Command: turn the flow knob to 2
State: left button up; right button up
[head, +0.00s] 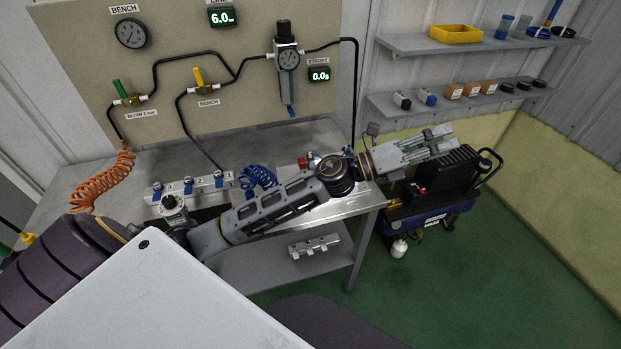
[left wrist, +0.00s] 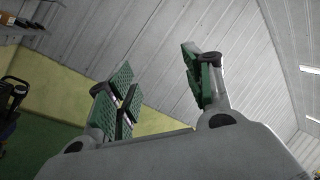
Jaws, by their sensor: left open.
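My left arm reaches across the bench from the left, and its left gripper (head: 448,140) is open and empty beyond the bench's right end, in front of the shelves. The left wrist view shows its green-padded fingers (left wrist: 160,82) spread apart with only wall behind them. I cannot tell for sure which part is the flow knob, and no scale or 2 for it is readable. A small red part (head: 303,162) sits on the bench just behind my forearm, partly hidden. A grey and black fitting (head: 173,205) stands at the bench's front left. My right gripper is not in view.
The bench (head: 335,135) stands below a panel with a gauge (head: 132,33), a regulator (head: 287,60), yellow (head: 199,78) and green (head: 121,88) valve handles, and a stroke display (head: 320,75). A compressor (head: 430,215) stands right of the bench. Green floor is clear at right.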

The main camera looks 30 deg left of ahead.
pick_arm(q)
jog(key=s+a+f+m+g+y, duration=0.1)
jog(key=a+f+m+g+y, duration=0.15)
jog(key=f+m+g, duration=0.5)
jog(key=s+a+f+m+g+y, duration=0.1)
jog(key=s+f+m+g+y, duration=0.25)
jog(key=m, duration=0.65)
jog(key=w+a+f+m+g+y, duration=0.1)
jog(key=a+y, duration=1)
jog(key=a, duration=1.6)
jog(key=w+m+g, duration=0.1)
jog(key=w, duration=0.1)
jog(key=shift+w+f+g, duration=0.15)
jog(key=shift+w+g, duration=0.15)
jog(key=shift+w, duration=0.05)
jog(key=shift+f, duration=0.15)
